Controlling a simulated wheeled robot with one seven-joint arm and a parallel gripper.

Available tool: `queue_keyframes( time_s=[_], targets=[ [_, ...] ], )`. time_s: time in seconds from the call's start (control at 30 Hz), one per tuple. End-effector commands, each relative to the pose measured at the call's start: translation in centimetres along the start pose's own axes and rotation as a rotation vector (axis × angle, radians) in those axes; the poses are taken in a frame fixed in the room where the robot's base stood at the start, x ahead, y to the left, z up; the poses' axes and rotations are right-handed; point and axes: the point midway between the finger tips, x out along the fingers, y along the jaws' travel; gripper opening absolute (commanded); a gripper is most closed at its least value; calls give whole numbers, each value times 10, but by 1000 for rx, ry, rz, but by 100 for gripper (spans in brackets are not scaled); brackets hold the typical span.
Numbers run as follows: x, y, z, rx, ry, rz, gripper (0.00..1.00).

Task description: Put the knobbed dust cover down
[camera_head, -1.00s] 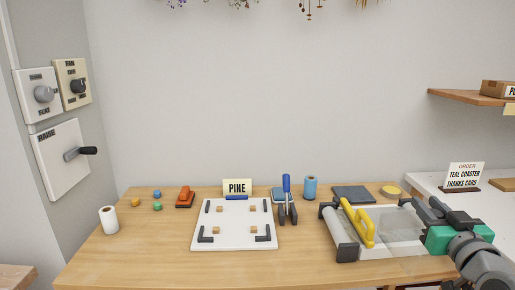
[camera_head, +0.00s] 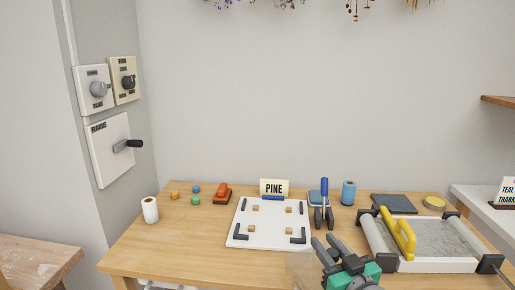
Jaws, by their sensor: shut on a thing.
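My gripper (camera_head: 326,243), with dark grey fingers and a green body, is at the front edge of the workbench, low and right of centre. It is shut on the knobbed dust cover (camera_head: 302,268), a clear, pale see-through thing that shows just left of the fingers. The cover overlaps the bench's front edge in the picture. Its knob and most of its outline are hidden by the gripper or too faint to make out. I cannot tell how high it is above the bench.
A framed tray with a yellow handle (camera_head: 399,233) stands to the right. A blue-handled tool (camera_head: 324,200) stands behind. The bench's left front (camera_head: 180,250) is clear.

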Motion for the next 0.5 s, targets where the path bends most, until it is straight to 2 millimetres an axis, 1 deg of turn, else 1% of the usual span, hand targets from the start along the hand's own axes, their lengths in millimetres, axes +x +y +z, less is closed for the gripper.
queue_keyframes(
  time_s=[0.03, 0.07, 0.1, 0.37, 0.5],
  targets=[
    [6, -11, 4, 2, -1, -23, 0],
    [7, -12, 4, -1, 2, -24, 0],
    [7, -8, -6, -1, 2, -20, 0],
    [16, -2, -34, 3, 3, -24, 0],
    [23, 2, -54, 3, 4, -25, 0]
  ],
)
